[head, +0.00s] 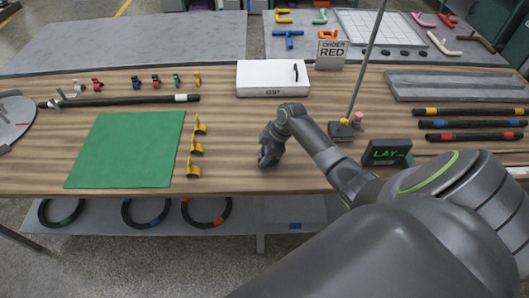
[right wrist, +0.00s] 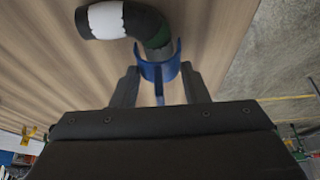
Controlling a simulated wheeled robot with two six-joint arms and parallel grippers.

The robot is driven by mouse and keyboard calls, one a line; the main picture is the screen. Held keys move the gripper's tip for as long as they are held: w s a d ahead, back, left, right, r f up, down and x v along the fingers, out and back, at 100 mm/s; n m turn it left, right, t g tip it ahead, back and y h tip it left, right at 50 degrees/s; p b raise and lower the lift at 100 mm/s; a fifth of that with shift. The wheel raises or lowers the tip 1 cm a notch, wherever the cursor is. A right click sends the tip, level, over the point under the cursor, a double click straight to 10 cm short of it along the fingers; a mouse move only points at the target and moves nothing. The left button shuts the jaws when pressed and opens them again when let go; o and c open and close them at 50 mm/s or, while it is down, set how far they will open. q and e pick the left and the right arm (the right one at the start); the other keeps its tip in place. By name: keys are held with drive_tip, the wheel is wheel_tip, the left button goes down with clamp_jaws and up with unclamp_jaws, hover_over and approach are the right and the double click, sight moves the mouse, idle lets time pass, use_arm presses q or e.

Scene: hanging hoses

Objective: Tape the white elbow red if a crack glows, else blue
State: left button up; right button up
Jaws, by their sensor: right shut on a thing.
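My right gripper (head: 268,157) is low over the middle of the table, right of the green mat. In the right wrist view, its fingers (right wrist: 160,88) are shut on the stem of a blue U-shaped clip (right wrist: 160,70). The clip's open cup faces a bent dark tube (right wrist: 148,18) with a white band (right wrist: 105,20), a green section and a grey end. I cannot tell if the clip touches it. No glow shows on the tube there. A white bent pipe (head: 443,43) lies on the back table. My left gripper is out of view.
The green mat (head: 125,150) is bare, with several yellow clips (head: 195,147) beside it. A white box (head: 272,77) stands behind my right gripper. A pole, a dark LAY sign (head: 388,152) and banded hoses (head: 470,123) are to the right.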

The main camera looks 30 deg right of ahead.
drive_tip(key=shift+f+b, duration=0.6)
drive_tip(key=shift+f, duration=0.3)
idle(0.5)
drive_tip(key=o, duration=1.1)
drive_tip(key=shift+c, duration=0.2)
drive_tip(key=shift+r, duration=0.1)
drive_tip(key=b+v, duration=0.1)
drive_tip(key=v, duration=1.6)
drive_tip(key=shift+b, duration=0.4)
drive_tip(key=shift+r, duration=0.15)
